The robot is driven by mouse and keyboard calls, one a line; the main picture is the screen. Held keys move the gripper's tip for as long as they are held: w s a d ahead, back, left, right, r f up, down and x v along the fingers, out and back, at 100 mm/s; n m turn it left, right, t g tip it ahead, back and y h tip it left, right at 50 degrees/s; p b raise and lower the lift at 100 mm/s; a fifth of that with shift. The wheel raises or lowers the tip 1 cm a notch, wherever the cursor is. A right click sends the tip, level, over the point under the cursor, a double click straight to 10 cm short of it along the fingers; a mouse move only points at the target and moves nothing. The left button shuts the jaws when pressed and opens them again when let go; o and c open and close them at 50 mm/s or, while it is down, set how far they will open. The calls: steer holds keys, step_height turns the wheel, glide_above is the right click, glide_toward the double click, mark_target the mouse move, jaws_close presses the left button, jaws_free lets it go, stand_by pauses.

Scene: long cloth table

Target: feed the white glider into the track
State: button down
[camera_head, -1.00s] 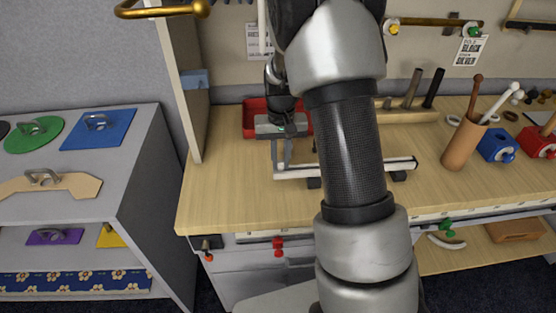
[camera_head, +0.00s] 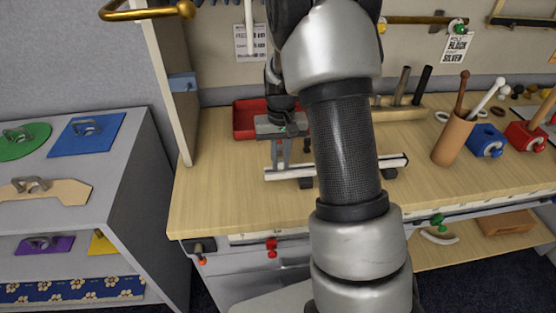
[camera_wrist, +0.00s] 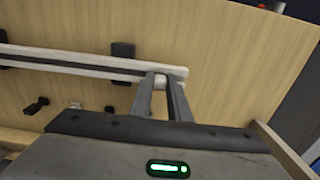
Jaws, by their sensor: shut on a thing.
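The track (camera_head: 392,162) is a straight white rail with a dark slot, raised on black supports above the wooden bench. Part of it is hidden behind my arm. In the wrist view the track (camera_wrist: 60,60) runs from the left edge to its end right of centre. My gripper (camera_head: 281,165) points down at the left end of the track. In the wrist view my gripper (camera_wrist: 160,76) is shut on a small white piece, the white glider (camera_wrist: 160,82), at the track's end. The fingers mostly hide it, and I cannot tell whether it sits in the slot.
A red tray (camera_head: 243,118) stands behind the gripper. A brown cup (camera_head: 452,140) with sticks, a blue block (camera_head: 486,141) and a red block (camera_head: 524,137) are at right. An upright board (camera_head: 170,85) borders the bench at left. The bench front left is clear.

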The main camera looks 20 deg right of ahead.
steer(key=shift+s+d, duration=0.2)
steer(key=shift+d, duration=0.8)
steer(key=shift+s+d, duration=0.2)
steer(key=shift+d, duration=0.8)
steer(key=shift+s+d, duration=0.2)
steer(key=shift+d, duration=0.8)
steer(key=c, duration=1.6)
jaws_free()
step_height(320, 180, up, 17)
steer(key=shift+r+p, duration=0.2)
steer(key=shift+p, duration=0.2)
steer(key=shift+r, duration=0.1)
